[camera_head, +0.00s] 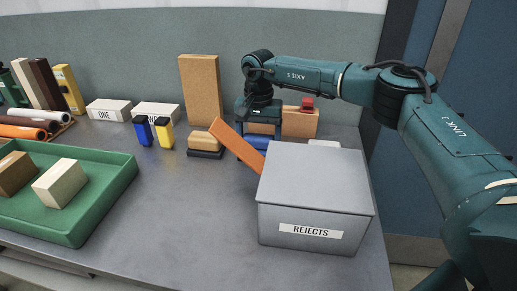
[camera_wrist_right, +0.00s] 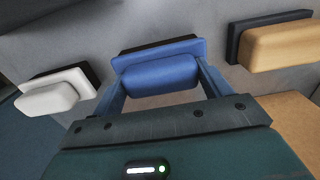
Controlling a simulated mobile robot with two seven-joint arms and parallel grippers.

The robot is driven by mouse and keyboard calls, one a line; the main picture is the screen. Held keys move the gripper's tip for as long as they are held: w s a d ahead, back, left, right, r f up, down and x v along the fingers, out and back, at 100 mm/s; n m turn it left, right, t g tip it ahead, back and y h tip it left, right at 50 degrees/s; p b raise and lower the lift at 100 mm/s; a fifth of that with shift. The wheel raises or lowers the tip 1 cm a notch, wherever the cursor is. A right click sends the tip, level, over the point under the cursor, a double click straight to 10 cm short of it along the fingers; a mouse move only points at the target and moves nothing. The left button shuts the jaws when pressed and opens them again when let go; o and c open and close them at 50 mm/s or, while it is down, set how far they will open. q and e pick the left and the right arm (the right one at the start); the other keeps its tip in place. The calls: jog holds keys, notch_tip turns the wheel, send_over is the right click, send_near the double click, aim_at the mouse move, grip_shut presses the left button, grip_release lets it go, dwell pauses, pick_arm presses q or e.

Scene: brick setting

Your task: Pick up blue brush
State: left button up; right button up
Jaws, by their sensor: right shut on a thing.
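The blue brush (camera_wrist_right: 158,74) sits between the fingers of my right gripper (camera_wrist_right: 161,84) in the right wrist view, one finger at each end of it. My right gripper (camera_head: 262,132) is shut on it, reaching down at the back of the table behind the leaning orange plank. In the head view the brush is mostly hidden by the gripper and plank. I cannot tell whether it touches the table. My left gripper is not in view.
A tan brush (camera_head: 205,142) lies left of the gripper and a white brush (camera_wrist_right: 52,92) on its other side. A grey REJECTS box (camera_head: 312,190) stands in front. A tall cork-coloured block (camera_head: 200,90) stands behind. A green tray (camera_head: 110,190) is at left; the middle table is clear.

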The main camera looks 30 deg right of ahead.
aim_at(259, 136)
jog(key=shift+r, duration=0.1)
jog(key=shift+c, duration=0.2)
notch_tip(259, 136, up, 10)
jog(key=shift+f+p, duration=0.1)
jog(key=shift+p, duration=0.2)
